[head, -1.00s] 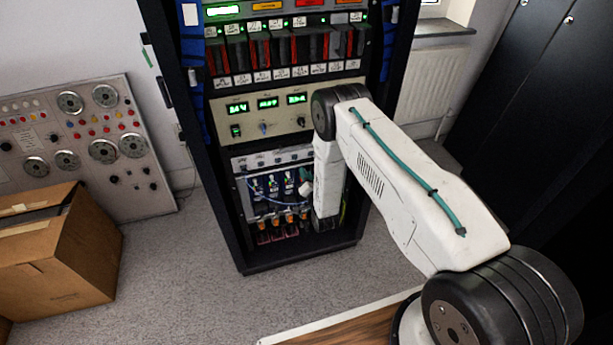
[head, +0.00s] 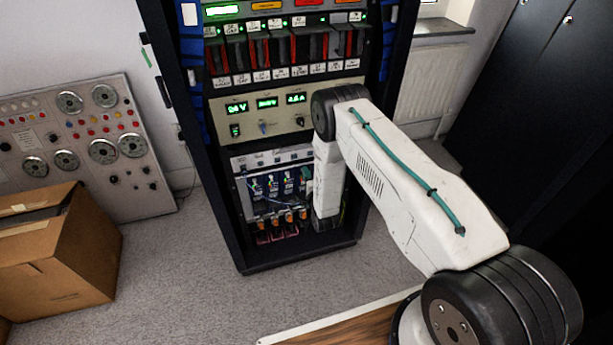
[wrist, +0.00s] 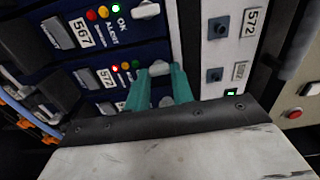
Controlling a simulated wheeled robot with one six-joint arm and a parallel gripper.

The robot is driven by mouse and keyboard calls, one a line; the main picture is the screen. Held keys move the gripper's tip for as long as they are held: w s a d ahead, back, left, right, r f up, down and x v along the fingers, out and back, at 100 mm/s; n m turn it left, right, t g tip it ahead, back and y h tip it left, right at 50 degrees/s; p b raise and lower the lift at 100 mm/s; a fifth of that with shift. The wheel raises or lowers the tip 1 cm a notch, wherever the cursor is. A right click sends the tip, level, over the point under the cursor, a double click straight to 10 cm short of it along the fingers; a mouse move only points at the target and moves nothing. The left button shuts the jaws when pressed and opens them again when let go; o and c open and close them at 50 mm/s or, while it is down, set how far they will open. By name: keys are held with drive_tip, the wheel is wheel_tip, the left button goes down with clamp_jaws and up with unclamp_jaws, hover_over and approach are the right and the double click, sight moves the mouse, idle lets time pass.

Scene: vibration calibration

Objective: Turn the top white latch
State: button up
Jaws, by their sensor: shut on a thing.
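In the wrist view, a white latch (wrist: 147,10) sits at the top edge beside the module labelled 567, clear of my fingers. A second white latch (wrist: 159,69) is between the teal fingertips of my gripper (wrist: 160,74), on the row of the module labelled 572. My gripper is shut on this second latch, and the fingers partly cover it. In the head view, a small teal part of my gripper (head: 306,173) shows at the right of the lower rack panel. My arm hides that end of the panel, and the latches are too small to tell apart there.
The black rack (head: 227,200) frames the panel closely on both sides. Blue and orange cables (head: 250,200) lie left of my gripper. A light strip with dark knobs (wrist: 217,28) stands close on the right in the wrist view. A cardboard box (head: 60,255) is on the floor.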

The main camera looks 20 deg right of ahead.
drive_tip(key=shift+d+m, duration=0.1)
drive_tip(key=shift+m, duration=0.2)
drive_tip(key=o, duration=1)
drive_tip(key=s, duration=0.7)
drive_tip(key=shift+s, duration=0.4)
